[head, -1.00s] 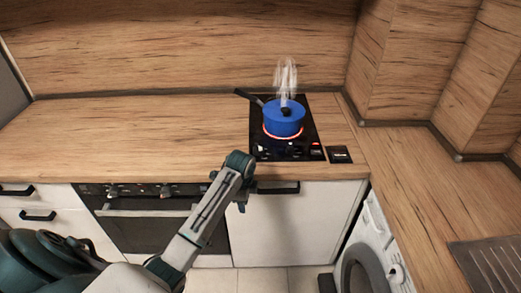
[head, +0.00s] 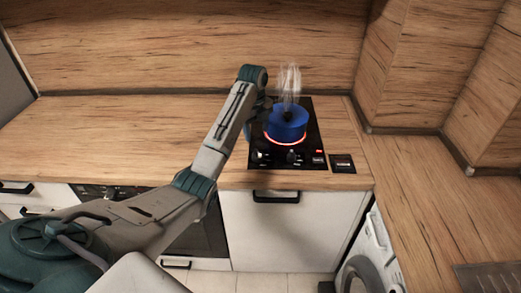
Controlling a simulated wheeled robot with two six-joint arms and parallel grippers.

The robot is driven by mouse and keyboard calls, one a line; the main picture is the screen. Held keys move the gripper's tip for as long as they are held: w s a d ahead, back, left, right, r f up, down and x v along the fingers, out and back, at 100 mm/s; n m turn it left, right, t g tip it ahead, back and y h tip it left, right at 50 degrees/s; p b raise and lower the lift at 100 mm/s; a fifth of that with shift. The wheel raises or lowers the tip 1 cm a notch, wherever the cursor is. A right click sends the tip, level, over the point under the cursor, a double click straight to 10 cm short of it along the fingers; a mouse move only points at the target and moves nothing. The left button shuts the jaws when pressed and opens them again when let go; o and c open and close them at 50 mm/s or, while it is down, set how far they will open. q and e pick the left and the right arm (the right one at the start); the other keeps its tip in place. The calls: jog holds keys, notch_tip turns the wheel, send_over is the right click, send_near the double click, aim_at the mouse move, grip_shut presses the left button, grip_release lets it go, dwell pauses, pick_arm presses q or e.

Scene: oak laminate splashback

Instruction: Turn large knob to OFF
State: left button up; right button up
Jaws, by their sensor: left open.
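The cooktop (head: 314,128) is a narrow black panel in the wooden counter, in the head view. At its front edge are a left knob (head: 258,156) and a right knob (head: 292,156). The right one looks larger, but its pointer and markings are too small to read. The burner ring glows red under a blue pot (head: 287,124). My left gripper (head: 263,108) is open, just left of the pot and behind the knobs, largely hidden by its own arm. Whether it touches the pot is unclear. My right gripper is not in view.
Steam (head: 290,82) rises from the pot, whose handle is mostly hidden by my arm. A small red light (head: 319,151) glows at the cooktop's front right. A black plate (head: 342,163) lies beside it. The counter (head: 140,125) is clear to the left.

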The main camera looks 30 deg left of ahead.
aim_at(257, 152)
pick_arm(q)
notch_tip(257, 152, down, 9)
jog(key=shift+f+p, duration=0.1)
jog(key=shift+p, duration=1.05)
jog(key=shift+f, duration=0.45)
jog(key=c, duration=1)
